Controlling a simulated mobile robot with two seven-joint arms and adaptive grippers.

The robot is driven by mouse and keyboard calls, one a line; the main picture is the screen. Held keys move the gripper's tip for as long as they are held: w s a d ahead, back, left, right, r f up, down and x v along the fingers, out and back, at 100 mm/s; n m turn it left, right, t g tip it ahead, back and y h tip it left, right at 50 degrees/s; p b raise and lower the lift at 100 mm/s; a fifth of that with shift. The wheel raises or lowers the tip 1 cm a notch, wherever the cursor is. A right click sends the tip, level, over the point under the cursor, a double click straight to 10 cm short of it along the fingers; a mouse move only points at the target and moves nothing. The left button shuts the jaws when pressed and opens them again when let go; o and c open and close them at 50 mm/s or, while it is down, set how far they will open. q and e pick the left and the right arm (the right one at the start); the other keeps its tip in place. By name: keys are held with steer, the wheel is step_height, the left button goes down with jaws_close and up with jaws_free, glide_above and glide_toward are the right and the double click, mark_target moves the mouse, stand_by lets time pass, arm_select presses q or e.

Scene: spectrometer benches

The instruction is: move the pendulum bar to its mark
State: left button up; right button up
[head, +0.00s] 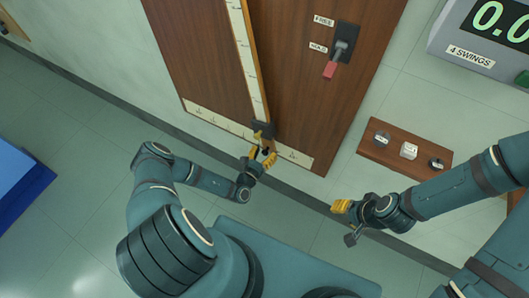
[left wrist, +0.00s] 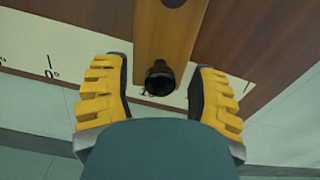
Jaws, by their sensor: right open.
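The pendulum bar (head: 258,85) hangs on the brown wooden board, with a dark block and a dark knob at its lower end. Its knob (left wrist: 159,78) shows in the left wrist view, in front of the pale angle scale (head: 215,122). A 0° mark (left wrist: 52,72) lies left of the bar; the mark behind the knob is mostly hidden. My left gripper (head: 263,158) is at the bar's lower end. Its yellow fingers stand open on either side of the knob, with gaps on both sides. My right gripper (head: 342,207) is open and empty, away from the board.
A lever with a red handle (head: 330,70) sits on the board beside FREE and HOLD labels, its handle pointing down. A small wooden shelf (head: 378,155) with three small items is on the wall at right. A grey display box (head: 460,55) is at upper right.

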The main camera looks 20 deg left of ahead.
arm_select(q)
steer(key=s, duration=1.2)
steer(key=shift+a, duration=0.45)
